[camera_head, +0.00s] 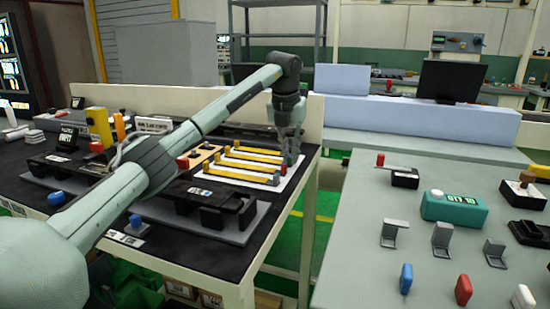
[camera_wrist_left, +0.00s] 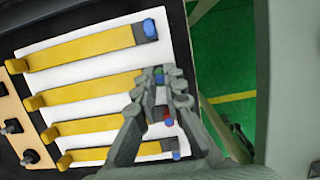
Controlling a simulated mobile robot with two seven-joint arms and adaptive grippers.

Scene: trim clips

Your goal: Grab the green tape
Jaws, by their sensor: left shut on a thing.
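Several yellow strips (camera_wrist_left: 85,92) lie side by side on a white board (camera_wrist_left: 95,75), with dark ends tipped in blue or red. They also show in the head view (camera_head: 236,172). My left gripper (camera_wrist_left: 160,74) is over the right edge of the board, its fingers shut on the dark end of the second strip from the top in the wrist view. The fingers hide most of that end. In the head view the gripper (camera_head: 291,158) points down at the board's far right corner. I cannot make out a clearly green tape. My right gripper is not in view.
The board lies on a black-topped table (camera_head: 225,257) beside dark fixtures (camera_head: 208,205). A grey table (camera_head: 350,270) on the right holds a teal box (camera_head: 453,208), metal brackets and colored pieces. Green floor lies between the tables.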

